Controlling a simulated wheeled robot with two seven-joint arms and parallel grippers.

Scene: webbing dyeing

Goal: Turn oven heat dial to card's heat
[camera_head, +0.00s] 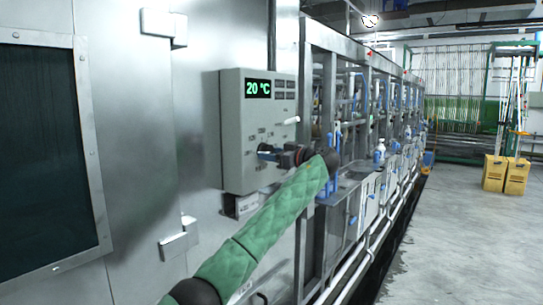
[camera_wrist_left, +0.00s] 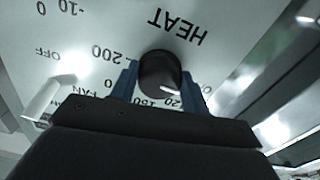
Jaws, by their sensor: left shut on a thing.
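The oven control box (camera_head: 235,150) is a grey panel on the steel wall, and its green display (camera_head: 258,88) reads 20 °C. The black heat dial (camera_wrist_left: 158,70) shows in the left wrist view below the upside-down word HEAT, with 200, 150 and other marks partly visible around it. A white pointer line on it faces the lower right, near a partly hidden number. My left gripper (camera_head: 274,153) is at the lower part of the panel. Its blue fingers (camera_wrist_left: 157,84) are on both sides of the dial, shut on it. My right gripper is out of view. No card is visible.
A white lever (camera_head: 291,121) sticks out of the panel above my left gripper. A white switch (camera_wrist_left: 45,98) near OFF and FAN shows in the left wrist view. A steel frame with pipes (camera_head: 330,110) runs back on the right.

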